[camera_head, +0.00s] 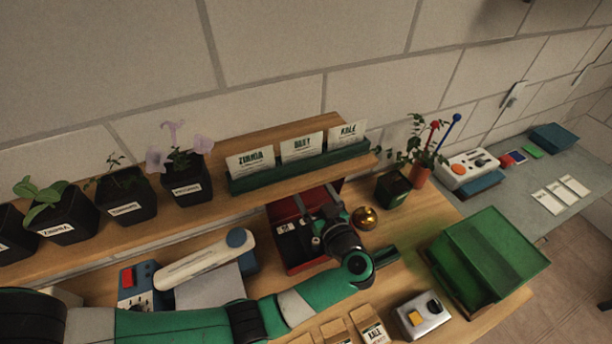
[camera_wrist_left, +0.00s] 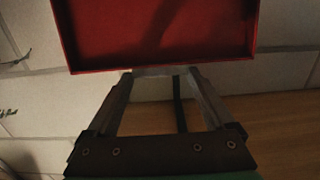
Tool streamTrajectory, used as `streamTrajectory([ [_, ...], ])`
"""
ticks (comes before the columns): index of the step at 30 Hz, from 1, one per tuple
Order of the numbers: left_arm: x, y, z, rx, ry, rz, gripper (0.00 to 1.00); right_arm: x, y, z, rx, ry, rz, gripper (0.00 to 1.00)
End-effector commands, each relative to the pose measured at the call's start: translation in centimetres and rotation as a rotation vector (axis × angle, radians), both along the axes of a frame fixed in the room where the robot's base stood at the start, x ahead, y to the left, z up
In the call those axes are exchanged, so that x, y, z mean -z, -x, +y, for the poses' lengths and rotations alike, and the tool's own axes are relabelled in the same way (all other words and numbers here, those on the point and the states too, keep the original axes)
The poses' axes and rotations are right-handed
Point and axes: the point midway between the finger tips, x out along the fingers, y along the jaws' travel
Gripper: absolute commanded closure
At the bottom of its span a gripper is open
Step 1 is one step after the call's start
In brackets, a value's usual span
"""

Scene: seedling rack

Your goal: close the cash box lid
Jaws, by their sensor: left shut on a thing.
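The red cash box (camera_head: 297,268) stands on the bench below the shelf, with dark compartments showing inside. Its red lid (camera_head: 290,208) is raised at the back, so the box is open. In the left wrist view the red inside of the lid (camera_wrist_left: 160,35) fills the top of the picture. My left gripper (camera_head: 318,228) reaches over the box. In the wrist view its fingertips (camera_wrist_left: 160,74) meet the lid's near edge and are shut on it. My gripper and wrist hide part of the box and lid. My right gripper is in neither view.
A white handset (camera_head: 205,262) lies left. A shelf with potted seedlings and a green card holder (camera_head: 300,169) overhangs behind.

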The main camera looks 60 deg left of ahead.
Motion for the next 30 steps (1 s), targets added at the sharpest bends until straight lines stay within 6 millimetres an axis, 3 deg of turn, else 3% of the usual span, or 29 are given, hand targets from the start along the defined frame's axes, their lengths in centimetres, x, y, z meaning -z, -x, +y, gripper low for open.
streamTrajectory([
  [12,1.8,0.5,-3.9,-0.002,-0.247,-0.035,1.00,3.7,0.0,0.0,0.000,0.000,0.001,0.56],
  [30,1.9,0.6,-4.6,-0.005,-0.297,-0.044,1.00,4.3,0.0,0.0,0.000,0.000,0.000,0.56],
])
